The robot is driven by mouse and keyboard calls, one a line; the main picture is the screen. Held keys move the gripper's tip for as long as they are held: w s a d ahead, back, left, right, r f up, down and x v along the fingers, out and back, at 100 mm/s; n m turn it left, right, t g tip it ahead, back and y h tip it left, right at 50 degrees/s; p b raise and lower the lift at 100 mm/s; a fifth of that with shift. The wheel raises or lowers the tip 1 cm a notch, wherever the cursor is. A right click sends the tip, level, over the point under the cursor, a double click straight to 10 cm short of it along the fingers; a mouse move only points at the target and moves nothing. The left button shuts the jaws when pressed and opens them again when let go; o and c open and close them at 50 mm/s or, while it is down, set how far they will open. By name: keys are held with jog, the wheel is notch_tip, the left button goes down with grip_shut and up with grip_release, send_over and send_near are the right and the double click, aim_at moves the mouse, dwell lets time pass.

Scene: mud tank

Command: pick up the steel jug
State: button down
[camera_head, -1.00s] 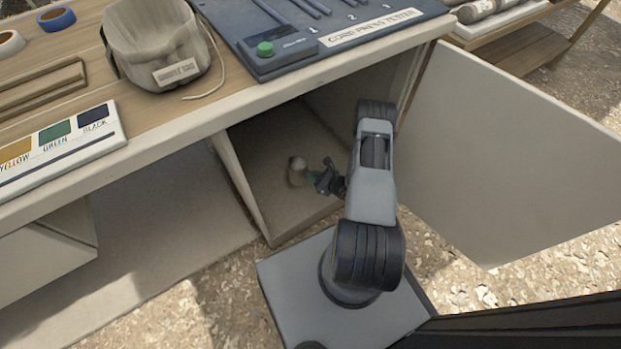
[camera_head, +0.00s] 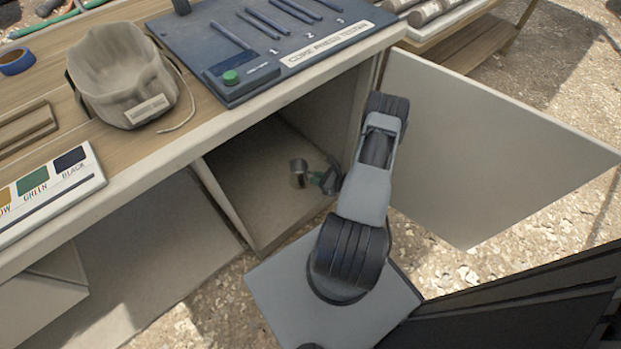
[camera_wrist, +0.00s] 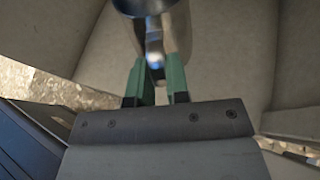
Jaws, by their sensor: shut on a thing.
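The steel jug (camera_head: 298,174) is a small shiny metal vessel inside the open cabinet under the bench. It also shows at the top of the wrist view (camera_wrist: 160,12), partly cut off by the frame's edge. My gripper (camera_head: 317,178) reaches into the cabinet from the right. In the wrist view its green fingers (camera_wrist: 157,77) are shut on the jug's handle, which stands between them. The jug's body lies just beyond the fingertips. I cannot tell for sure whether the jug's base is touching the cabinet floor.
The cabinet door (camera_head: 480,150) stands open at the right. The bench top (camera_head: 130,155) overhangs the cabinet and carries a canvas bag (camera_head: 125,80), a core press tester (camera_head: 260,45) and a colour card (camera_head: 45,195). A divider wall (camera_head: 225,205) bounds the cabinet on the left.

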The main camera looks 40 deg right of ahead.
jog(key=shift+s+d+r+p, duration=0.15)
jog(key=shift+s+d+r, duration=0.2)
jog(key=shift+s+d, duration=0.15)
jog(key=shift+s+d+r+p, duration=0.15)
jog(key=shift+s+d+r, duration=0.2)
jog(key=shift+d, duration=0.2)
